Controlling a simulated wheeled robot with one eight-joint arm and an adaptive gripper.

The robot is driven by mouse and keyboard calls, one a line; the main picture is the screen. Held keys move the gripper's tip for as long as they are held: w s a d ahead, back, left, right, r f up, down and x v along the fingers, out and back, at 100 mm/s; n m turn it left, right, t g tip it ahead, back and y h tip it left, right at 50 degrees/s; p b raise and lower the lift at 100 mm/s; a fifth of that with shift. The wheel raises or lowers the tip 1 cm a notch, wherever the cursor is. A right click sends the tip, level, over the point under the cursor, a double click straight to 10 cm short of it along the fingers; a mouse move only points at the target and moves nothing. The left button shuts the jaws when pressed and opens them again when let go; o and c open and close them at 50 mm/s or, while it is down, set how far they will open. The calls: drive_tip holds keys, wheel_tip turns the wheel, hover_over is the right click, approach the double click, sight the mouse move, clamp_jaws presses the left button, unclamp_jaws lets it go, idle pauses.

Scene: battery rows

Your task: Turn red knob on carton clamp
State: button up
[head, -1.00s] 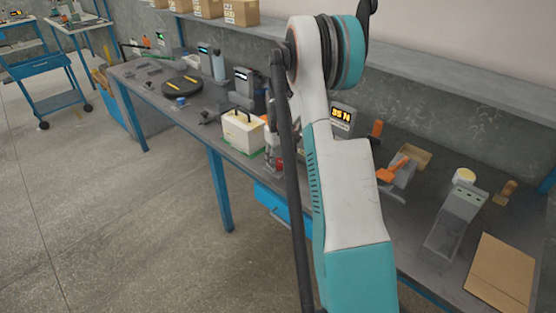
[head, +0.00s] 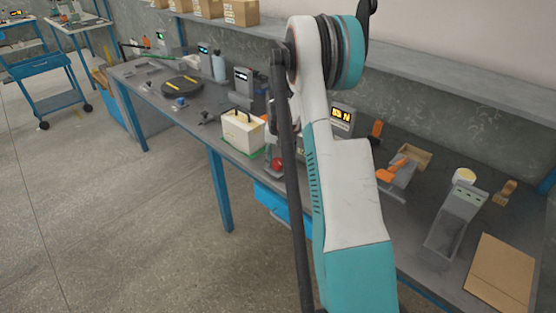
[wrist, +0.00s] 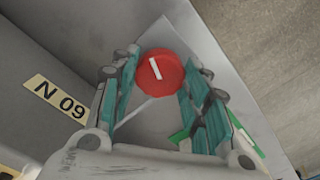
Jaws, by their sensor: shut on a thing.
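The red knob (wrist: 160,73) is round with a white line across its face, slanting in the wrist view. My gripper (wrist: 162,67) is shut on it, with one teal-padded finger on each side. In the head view the red knob (head: 278,164) shows low at the bench's front edge, just left of my arm. The grey clamp body (wrist: 205,62) lies behind the knob in the wrist view; most of it is hidden by my arm in the head view. My fingers are mostly hidden there too.
A white carton (head: 240,132) stands left of the knob on a green base. A grey part carries an "N 09" label (wrist: 57,97). A small display (head: 341,117), orange-handled tools (head: 390,172) and a flat cardboard sheet (head: 502,272) are to the right. The floor in front is clear.

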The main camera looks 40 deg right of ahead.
sight(278, 161)
drive_tip(key=shift+m, duration=0.3)
idle(0.4)
drive_tip(key=o, duration=1.1)
drive_tip(key=shift+r, duration=0.15)
wheel_tip(278, 161, up, 12)
drive_tip(key=shift+f, duration=0.15)
